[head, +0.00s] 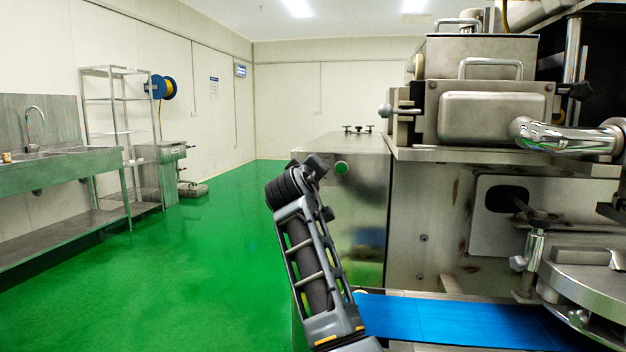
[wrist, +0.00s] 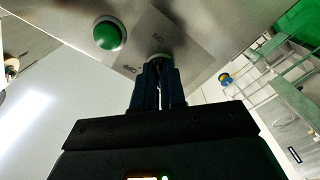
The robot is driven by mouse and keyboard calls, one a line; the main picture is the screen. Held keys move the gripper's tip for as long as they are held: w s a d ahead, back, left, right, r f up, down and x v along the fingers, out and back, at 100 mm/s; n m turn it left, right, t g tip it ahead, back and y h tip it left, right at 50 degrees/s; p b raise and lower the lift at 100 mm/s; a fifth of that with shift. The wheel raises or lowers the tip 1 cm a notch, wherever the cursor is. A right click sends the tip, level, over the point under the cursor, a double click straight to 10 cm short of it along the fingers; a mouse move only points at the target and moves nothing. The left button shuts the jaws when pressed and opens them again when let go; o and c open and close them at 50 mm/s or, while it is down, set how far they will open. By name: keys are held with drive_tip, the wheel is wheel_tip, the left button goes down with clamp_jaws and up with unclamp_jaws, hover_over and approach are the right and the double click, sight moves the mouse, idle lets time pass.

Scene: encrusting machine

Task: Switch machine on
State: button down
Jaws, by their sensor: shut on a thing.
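The encrusting machine (head: 405,220) is a large steel body on the right in the head view. A green button (head: 342,168) sits on its near panel and also shows in the wrist view (wrist: 110,35). Beside it in the wrist view is a grey label plate (wrist: 185,38) marked ON and OFF. My gripper (wrist: 158,64) has its fingertips at a switch knob on this plate, between the two words, and is shut on it. The fingers mostly hide the knob, so its turn position cannot be told. In the head view my arm hides the fingertips.
A blue conveyor belt (head: 450,318) runs low in front of the machine. A steel sink bench (head: 60,175) and a rack (head: 118,100) stand along the left wall. The green floor (head: 200,260) between them and the machine is clear.

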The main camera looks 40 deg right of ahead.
drive_tip(key=shift+f+m+b, duration=0.2)
drive_tip(key=shift+m+b, duration=0.15)
drive_tip(key=shift+m, duration=0.25)
drive_tip(key=c, duration=1.2)
unclamp_jaws()
drive_tip(key=shift+r, duration=0.15)
drive_tip(key=v, duration=0.8)
